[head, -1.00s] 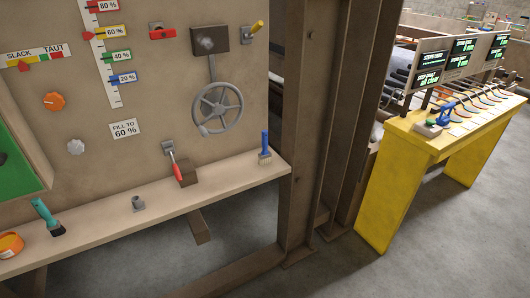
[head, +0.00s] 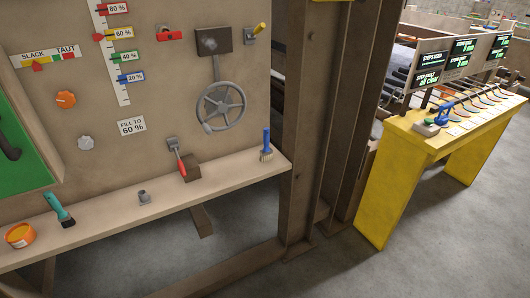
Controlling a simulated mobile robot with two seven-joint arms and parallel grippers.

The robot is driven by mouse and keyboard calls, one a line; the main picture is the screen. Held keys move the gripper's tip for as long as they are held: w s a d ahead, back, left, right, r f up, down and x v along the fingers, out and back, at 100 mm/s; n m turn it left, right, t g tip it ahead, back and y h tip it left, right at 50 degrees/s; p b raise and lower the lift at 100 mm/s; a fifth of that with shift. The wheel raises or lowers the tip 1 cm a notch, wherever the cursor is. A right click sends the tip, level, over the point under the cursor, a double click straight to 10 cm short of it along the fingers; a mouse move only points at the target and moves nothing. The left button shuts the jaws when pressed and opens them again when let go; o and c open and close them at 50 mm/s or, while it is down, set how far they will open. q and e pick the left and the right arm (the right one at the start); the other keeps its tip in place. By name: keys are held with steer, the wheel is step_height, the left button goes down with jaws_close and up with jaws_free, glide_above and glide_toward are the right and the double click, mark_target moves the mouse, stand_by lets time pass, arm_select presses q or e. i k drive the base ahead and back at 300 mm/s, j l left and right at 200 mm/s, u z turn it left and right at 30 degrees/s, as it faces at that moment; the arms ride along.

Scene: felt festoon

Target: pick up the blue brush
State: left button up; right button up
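The blue brush (head: 266,146) stands on the right end of the narrow shelf (head: 110,221), blue handle up and bristles down, leaning close to the panel. Neither of my grippers shows in the head view. Nothing covers the brush.
A teal brush (head: 59,209) and an orange tub (head: 20,235) are at the shelf's left. A small grey fitting (head: 144,197) and a red-handled lever (head: 181,162) by a brown block (head: 191,169) lie between. A handwheel (head: 220,107) juts above. A yellow table (head: 430,137) stands right.

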mark_target(266, 153)
steer(key=i+l+u, duration=0.3)
steer(key=i+l, duration=0.25)
steer(key=i+l+u, duration=0.1)
steer(key=i+l, duration=0.15)
steer(key=i+l+u, duration=0.15)
steer(key=l, duration=0.3)
steer(key=i+l+u, duration=0.15)
steer(key=i+l, duration=0.15)
steer(key=i+l+u, duration=0.15)
steer(key=l, duration=0.35)
steer(key=i+l+u, duration=0.15)
steer(key=l, duration=0.3)
steer(key=u, duration=0.15)
steer(key=i+l+z, duration=0.1)
